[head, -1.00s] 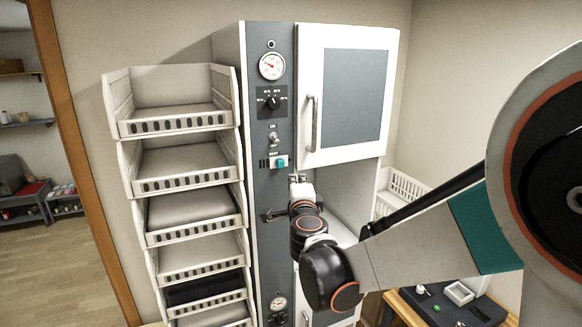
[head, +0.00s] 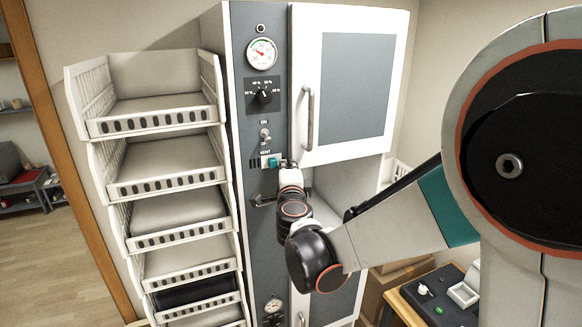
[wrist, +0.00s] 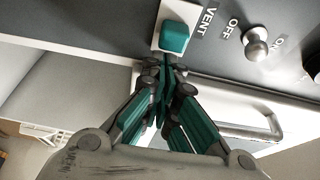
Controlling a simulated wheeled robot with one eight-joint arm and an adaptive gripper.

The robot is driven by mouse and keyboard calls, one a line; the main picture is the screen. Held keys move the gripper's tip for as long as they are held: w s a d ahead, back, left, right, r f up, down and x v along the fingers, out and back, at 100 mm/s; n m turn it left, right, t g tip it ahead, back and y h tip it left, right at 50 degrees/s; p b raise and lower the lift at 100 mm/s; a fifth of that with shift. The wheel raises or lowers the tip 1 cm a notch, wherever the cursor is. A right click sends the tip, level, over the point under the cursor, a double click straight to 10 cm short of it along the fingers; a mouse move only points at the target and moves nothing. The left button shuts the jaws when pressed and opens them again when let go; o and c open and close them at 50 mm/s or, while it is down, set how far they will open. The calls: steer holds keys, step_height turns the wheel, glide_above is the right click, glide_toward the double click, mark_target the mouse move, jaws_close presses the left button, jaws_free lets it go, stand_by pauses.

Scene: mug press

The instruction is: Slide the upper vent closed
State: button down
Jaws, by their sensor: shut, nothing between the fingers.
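The upper vent is a small white slide plate with a teal knob (head: 272,162) under the VENT label on the cabinet's grey control strip. Dark slots show just left of the plate in the head view. In the wrist view the teal knob (wrist: 174,38) stands at the top centre on its white plate. My gripper (wrist: 166,64) is shut and empty, its fingertips just below the knob in that view. I cannot tell whether they touch it. In the head view my gripper (head: 289,165) is at the right side of the knob, partly hidden by my wrist.
A toggle switch (head: 265,135), a rotary dial (head: 264,95) and a gauge (head: 262,53) sit above the vent. A white door with a long handle (head: 310,118) is close on the right. A dark lever (head: 262,200) lies below. Stacked bins (head: 165,165) stand at left.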

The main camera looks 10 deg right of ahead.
mark_target(274, 165)
steer(key=shift+s, duration=0.2)
steer(key=a, duration=0.2)
steer(key=s+a+b, duration=0.1)
steer(key=a, duration=0.1)
steer(key=shift+a, duration=0.15)
steer(key=shift+d, duration=0.25)
